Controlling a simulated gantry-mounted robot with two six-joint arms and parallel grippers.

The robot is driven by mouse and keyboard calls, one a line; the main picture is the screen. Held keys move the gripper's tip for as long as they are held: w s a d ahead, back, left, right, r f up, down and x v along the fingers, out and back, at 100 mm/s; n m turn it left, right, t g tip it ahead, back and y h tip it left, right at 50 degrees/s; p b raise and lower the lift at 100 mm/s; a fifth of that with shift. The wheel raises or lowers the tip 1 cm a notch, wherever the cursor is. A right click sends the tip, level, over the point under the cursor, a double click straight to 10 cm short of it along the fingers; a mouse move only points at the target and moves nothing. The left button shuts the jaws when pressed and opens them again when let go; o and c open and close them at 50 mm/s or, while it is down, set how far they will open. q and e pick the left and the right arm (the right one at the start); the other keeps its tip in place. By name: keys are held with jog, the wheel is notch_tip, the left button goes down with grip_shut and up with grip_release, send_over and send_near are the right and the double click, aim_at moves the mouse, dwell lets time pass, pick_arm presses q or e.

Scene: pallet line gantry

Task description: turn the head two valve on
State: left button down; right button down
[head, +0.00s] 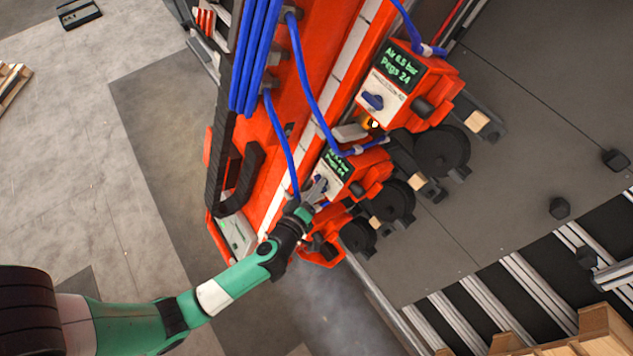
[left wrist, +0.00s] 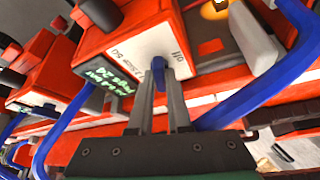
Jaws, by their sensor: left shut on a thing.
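Several orange heads hang on the orange gantry, each with a dark display with green text. The middle head (head: 372,170) has a pale panel, and my left gripper (head: 318,188) is at that panel. The gripper hides most of the valve there in the head view. In the left wrist view, my left gripper (left wrist: 166,76) is shut on the blue valve knob (left wrist: 180,65) on the white panel (left wrist: 140,52). Small lettering is printed beside the knob, partly covered by the fingers. My right gripper is not in view.
The upper head (head: 415,88) shows a blue knob (head: 373,101) on its panel. Blue hoses (head: 305,75) run down close to the panels and my left gripper. A black cable chain (head: 222,140) hangs at left. A wooden pallet (head: 597,330) is at lower right.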

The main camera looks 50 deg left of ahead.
pick_arm(q)
jog(key=n+g, duration=0.2)
jog(key=n, duration=0.2)
jog(key=shift+w+r, duration=0.1)
jog(key=shift+r, duration=0.05)
jog(key=shift+n, duration=0.3)
jog(key=c, duration=0.9)
grip_release()
jog(key=shift+o, duration=0.2)
jog(key=v, duration=1.1)
jog(key=shift+d+r, duration=0.15)
jog(key=shift+r, duration=0.1)
